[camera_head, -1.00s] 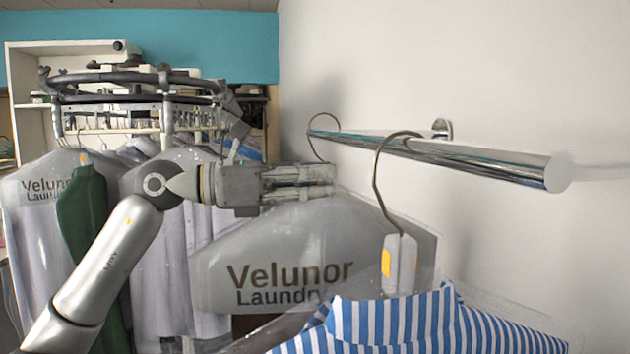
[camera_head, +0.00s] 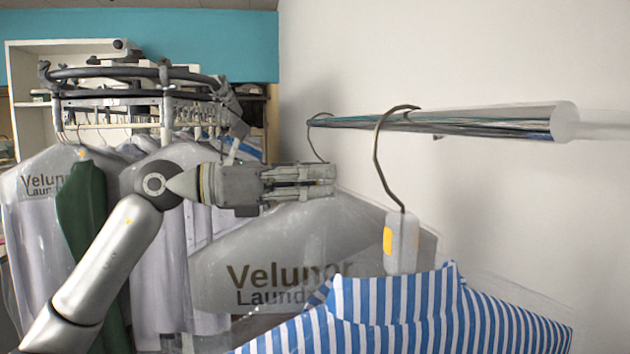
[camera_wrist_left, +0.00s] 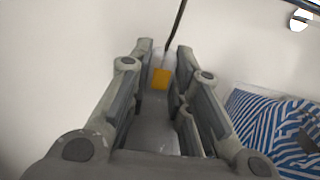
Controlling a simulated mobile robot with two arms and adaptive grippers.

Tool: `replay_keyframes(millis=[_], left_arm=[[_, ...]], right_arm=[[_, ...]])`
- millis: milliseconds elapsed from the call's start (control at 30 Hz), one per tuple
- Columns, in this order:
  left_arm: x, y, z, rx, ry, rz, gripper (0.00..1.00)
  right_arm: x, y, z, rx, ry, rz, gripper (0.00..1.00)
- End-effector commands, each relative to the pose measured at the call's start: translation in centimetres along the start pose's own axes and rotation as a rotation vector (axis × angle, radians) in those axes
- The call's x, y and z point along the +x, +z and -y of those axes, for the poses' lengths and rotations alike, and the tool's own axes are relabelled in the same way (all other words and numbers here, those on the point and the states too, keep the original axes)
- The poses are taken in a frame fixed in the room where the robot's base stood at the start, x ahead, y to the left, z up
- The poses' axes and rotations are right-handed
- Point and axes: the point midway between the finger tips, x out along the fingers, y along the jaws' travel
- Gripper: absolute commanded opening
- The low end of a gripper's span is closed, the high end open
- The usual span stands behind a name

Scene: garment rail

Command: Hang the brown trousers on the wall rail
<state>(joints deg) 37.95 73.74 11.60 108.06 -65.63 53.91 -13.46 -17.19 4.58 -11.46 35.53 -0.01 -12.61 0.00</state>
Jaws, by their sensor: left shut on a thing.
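My left gripper (camera_head: 318,181) is shut on the neck of a hanger whose grey cover (camera_head: 290,250) reads Velunor Laundry. The cover hides the garment, so I cannot make out the brown trousers themselves. The hanger's thin wire hook (camera_head: 312,140) rises from the fingers to the far end of the chrome wall rail (camera_head: 480,121), and its top curls at the rail. I cannot tell whether it bears on it. In the left wrist view, the hanger neck with its yellow tag (camera_wrist_left: 161,78) sits between the fingers (camera_wrist_left: 162,70). My right gripper is not in view.
A blue-and-white striped shirt (camera_head: 400,315) hangs from the rail nearer to me, right of the gripper. A round rack (camera_head: 120,90) with covered garments and a green garment (camera_head: 85,215) stands at the left. The rail's near part is bare.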

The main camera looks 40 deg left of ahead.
Motion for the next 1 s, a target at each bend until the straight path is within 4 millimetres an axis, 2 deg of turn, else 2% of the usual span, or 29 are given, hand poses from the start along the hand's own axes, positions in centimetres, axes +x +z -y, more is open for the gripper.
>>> replay_keyframes(millis=[33,67,233,667,1000], left_arm=[[-0.1,0.2,0.0,0.002,0.001,0.005,0.0],[-0.1,0.2,0.0,0.002,0.001,0.005,0.23],[-0.1,0.2,0.0,0.001,0.001,0.003,0.44],[-0.2,-0.1,0.0,-0.002,-0.001,-0.003,0.44],[-3.2,0.0,0.0,-0.002,0.0,0.001,0.44]], right_arm=[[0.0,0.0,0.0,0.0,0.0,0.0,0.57],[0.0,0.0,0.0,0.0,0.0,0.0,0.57],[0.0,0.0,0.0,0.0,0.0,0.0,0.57],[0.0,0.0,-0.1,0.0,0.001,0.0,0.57],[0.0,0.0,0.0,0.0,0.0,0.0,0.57]])
